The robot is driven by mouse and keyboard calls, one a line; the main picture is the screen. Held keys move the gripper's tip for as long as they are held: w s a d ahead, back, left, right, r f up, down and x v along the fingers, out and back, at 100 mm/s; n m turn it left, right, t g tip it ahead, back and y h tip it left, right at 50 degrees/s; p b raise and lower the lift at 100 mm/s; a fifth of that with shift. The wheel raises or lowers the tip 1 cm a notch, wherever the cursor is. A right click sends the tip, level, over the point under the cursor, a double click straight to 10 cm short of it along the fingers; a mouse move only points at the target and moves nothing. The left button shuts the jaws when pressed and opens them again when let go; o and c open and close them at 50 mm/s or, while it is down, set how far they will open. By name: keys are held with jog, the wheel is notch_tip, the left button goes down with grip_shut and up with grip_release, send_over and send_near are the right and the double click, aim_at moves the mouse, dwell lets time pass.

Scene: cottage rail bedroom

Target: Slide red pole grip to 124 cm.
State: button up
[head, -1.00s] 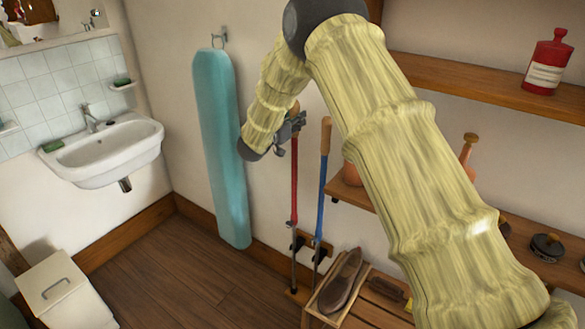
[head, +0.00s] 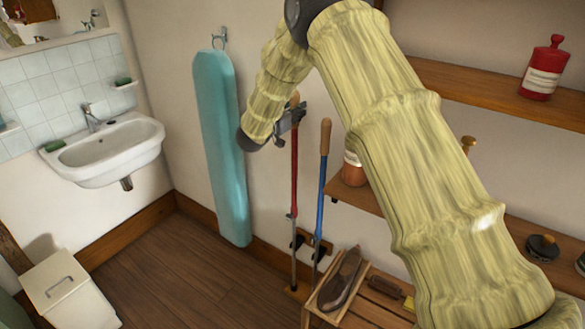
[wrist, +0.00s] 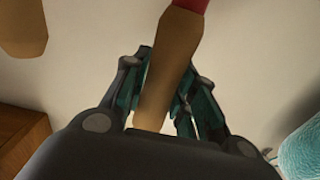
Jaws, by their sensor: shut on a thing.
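The red pole (head: 294,180) stands upright against the wall, its lower part a thin grey shaft. Its tan grip shows in the wrist view (wrist: 166,75), running between the two fingers, with red just beyond it. My gripper (head: 292,120) is shut on this grip near the pole's top; the fingers also show in the wrist view (wrist: 163,100). The blue pole (head: 322,185) with its tan grip (head: 325,136) stands just to the right, apart from my gripper. No height markings are readable.
A teal ironing board (head: 222,150) hangs on the wall close left of my gripper. A wall shelf (head: 355,193) with a jar (head: 353,170) is to the right. A bench (head: 345,313) with a brown shoe (head: 340,280) stands low beside the poles.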

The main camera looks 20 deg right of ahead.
jog(key=shift+r+p, duration=3.3)
jog(key=shift+r, duration=2.95)
jog(key=o, duration=1.2)
jog(key=shift+c, duration=0.2)
jog(key=p+v, duration=0.1)
jog(key=v, duration=0.9)
